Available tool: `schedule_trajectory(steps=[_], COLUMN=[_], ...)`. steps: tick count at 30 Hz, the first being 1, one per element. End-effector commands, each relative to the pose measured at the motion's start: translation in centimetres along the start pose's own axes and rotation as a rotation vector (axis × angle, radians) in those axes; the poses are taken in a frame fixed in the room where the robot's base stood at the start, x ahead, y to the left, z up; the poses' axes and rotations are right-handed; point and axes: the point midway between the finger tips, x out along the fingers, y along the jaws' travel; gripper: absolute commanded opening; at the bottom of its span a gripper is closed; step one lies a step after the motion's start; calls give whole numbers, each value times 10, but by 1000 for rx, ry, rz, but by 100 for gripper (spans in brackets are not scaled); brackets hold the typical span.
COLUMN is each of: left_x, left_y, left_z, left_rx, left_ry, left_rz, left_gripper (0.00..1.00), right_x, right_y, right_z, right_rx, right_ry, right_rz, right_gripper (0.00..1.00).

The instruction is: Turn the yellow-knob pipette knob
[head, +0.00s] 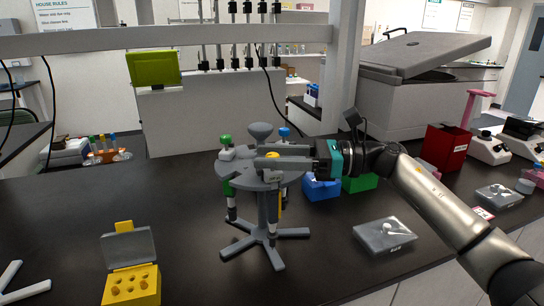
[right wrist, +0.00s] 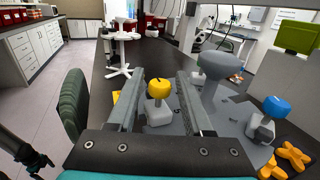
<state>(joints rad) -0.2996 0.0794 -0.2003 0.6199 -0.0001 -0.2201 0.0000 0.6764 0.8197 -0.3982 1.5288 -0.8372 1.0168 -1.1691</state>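The yellow-knob pipette hangs in the grey round pipette stand (head: 268,225). Its yellow knob (right wrist: 158,88) stands upright between the fingers of my right gripper (right wrist: 160,80) in the right wrist view, with a gap on each side. In the head view the right gripper (head: 285,156) reaches in from the right, level over the stand's top, and its fingers partly hide the yellow knob (head: 272,155). The right gripper is open. A dark and teal part at the lower left of the right wrist view looks like my left gripper (right wrist: 22,150); its fingers are unclear.
Green-knob (head: 225,141) and blue-knob (head: 284,134) pipettes hang in the same stand, close to the right gripper. The stand's grey central top (head: 262,131) rises behind the fingers. A yellow tube box (head: 131,287) stands front left; blue (head: 321,190) and green boxes stand right.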

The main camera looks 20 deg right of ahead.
Motion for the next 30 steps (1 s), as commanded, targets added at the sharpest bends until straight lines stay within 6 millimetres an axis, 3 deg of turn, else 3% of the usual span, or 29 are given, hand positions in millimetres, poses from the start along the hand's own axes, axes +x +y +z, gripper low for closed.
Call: schedule_trajectory(steps=[9,14,30], left_x=[0,2,19], left_y=[0,-1,-1], left_z=[0,0,2], left_rx=[0,0,0], left_ry=[0,0,0], left_rz=[-1,-1,-1], left_gripper=[94,94,94], right_x=[0,-12,-129], right_y=[0,-1,0], right_z=[-1,-2,-2], right_rx=[0,0,1], right_ry=[1,2,2], right_rz=[0,-4,-4], right_gripper=[60,60,60])
